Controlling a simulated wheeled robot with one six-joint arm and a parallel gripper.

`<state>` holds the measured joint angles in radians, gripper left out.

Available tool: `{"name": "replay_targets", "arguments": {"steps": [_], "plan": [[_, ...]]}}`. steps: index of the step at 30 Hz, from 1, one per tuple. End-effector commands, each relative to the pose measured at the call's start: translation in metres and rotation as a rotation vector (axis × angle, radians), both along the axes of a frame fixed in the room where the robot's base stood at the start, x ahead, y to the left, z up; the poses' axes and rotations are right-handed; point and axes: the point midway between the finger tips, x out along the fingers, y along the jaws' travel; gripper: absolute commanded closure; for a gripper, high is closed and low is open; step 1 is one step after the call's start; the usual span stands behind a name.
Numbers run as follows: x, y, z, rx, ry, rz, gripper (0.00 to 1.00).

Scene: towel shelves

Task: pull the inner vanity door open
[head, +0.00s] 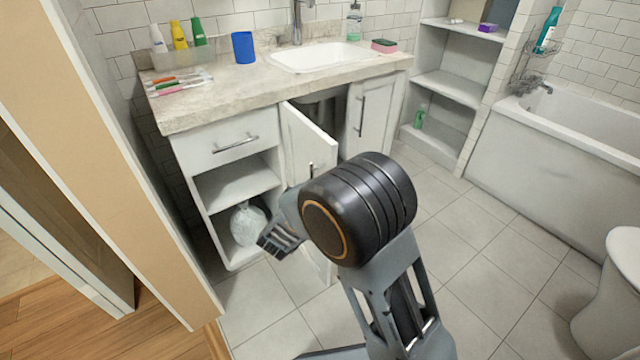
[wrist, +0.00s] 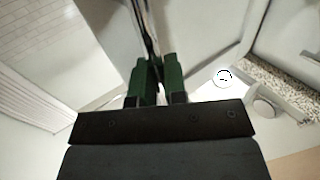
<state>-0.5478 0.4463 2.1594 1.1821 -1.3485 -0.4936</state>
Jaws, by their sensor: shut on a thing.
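The inner vanity door (head: 306,140) is a white panel under the sink. It stands partly open, swung out toward me, with the dark cabinet inside showing behind it. The top of its handle (head: 312,168) shows just above my arm. My black wrist joint hides the lower part of the door. In the wrist view my gripper (wrist: 158,75) has its green fingers closed together on a thin dark bar, which appears to be that handle. In the head view the fingertips are hidden behind my arm.
The other vanity door (head: 372,115) at right is closed. A drawer (head: 228,140) and open shelves with a clear bag (head: 247,222) are left. The countertop (head: 200,107) holds bottles and a blue cup (head: 243,47). Tiled floor (head: 475,240) is free toward the bathtub (head: 540,165); a toilet (head: 612,290) stands right.

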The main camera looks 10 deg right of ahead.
Motion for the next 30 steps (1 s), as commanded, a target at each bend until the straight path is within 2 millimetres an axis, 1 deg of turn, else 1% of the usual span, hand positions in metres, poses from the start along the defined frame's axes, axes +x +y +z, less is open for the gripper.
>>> {"name": "replay_targets", "arguments": {"steps": [19,20,21,27,30], "plan": [[0.001,0.0032,0.0017,-0.001,-0.003,-0.015,1.0],[0.0011,0.0033,0.0018,0.0,-0.004,-0.015,0.87],[0.0011,0.0033,0.0019,-0.001,-0.004,-0.014,0.83],[0.0006,0.0031,0.0011,0.001,-0.003,-0.015,0.64],[0.0004,0.0031,0.0008,0.001,-0.003,-0.016,0.64]]}}
